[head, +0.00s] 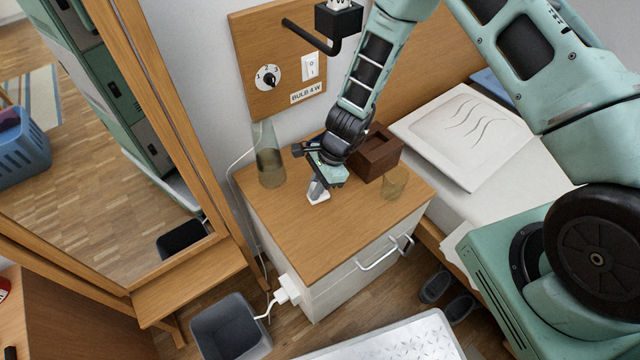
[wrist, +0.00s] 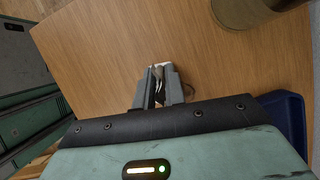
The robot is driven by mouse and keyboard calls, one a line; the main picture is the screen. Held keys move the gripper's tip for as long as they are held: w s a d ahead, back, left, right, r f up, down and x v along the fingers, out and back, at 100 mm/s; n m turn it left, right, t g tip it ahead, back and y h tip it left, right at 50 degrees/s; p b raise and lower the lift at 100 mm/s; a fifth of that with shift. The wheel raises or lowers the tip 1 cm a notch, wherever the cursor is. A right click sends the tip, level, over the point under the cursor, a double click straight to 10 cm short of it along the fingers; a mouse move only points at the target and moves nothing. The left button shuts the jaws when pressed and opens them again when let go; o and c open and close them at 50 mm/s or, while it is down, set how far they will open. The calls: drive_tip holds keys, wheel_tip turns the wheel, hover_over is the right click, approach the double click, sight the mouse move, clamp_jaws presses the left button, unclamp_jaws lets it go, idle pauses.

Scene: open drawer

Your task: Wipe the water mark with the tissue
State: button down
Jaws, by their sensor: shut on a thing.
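My gripper (head: 318,188) is low over the wooden top of the bedside cabinet (head: 335,235), between the carafe and the amber glass. It is shut on the tissue (head: 319,198), a small white piece at the fingertips, at or just above the wood. In the wrist view the fingertips of my gripper (wrist: 160,74) are close together, with a thin crumpled bit of the tissue (wrist: 156,82) between them. A dark curved line shows beside the right finger there; I cannot tell if it is the water mark. No water mark is clear in the head view.
A glass carafe (head: 269,168) stands at the back left of the top. A dark brown box (head: 377,152) is behind my gripper, and an amber glass (head: 395,183) is to the right. The front of the top is clear. A grey bin (head: 231,329) stands below.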

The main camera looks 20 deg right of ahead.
drive_tip(key=shift+s+a, duration=0.15)
drive_tip(key=shift+a, duration=0.5)
drive_tip(key=shift+d, duration=0.1)
drive_tip(key=shift+w+d+f, duration=0.15)
drive_tip(key=shift+w+d, duration=0.2)
drive_tip(key=shift+d, duration=0.45)
drive_tip(key=shift+w+d+f, duration=0.1)
drive_tip(key=shift+w+d, duration=0.2)
drive_tip(key=shift+d, duration=0.5)
drive_tip(key=shift+w+d+p, duration=0.15)
drive_tip(key=shift+w+d, duration=0.05)
drive_tip(key=shift+d, duration=0.5)
drive_tip(key=shift+w+d+p, duration=0.2)
drive_tip(key=shift+d, duration=0.5)
drive_tip(key=shift+w+d+p, duration=0.15)
drive_tip(key=shift+w+d, duration=0.05)
drive_tip(key=shift+d, duration=0.5)
drive_tip(key=shift+r, duration=0.1)
wheel_tip(320, 180, up, 6)
drive_tip(key=p, duration=0.5)
drive_tip(key=shift+a, duration=0.2)
drive_tip(key=shift+r+p, duration=1.3)
drive_tip(key=shift+r, duration=0.25)
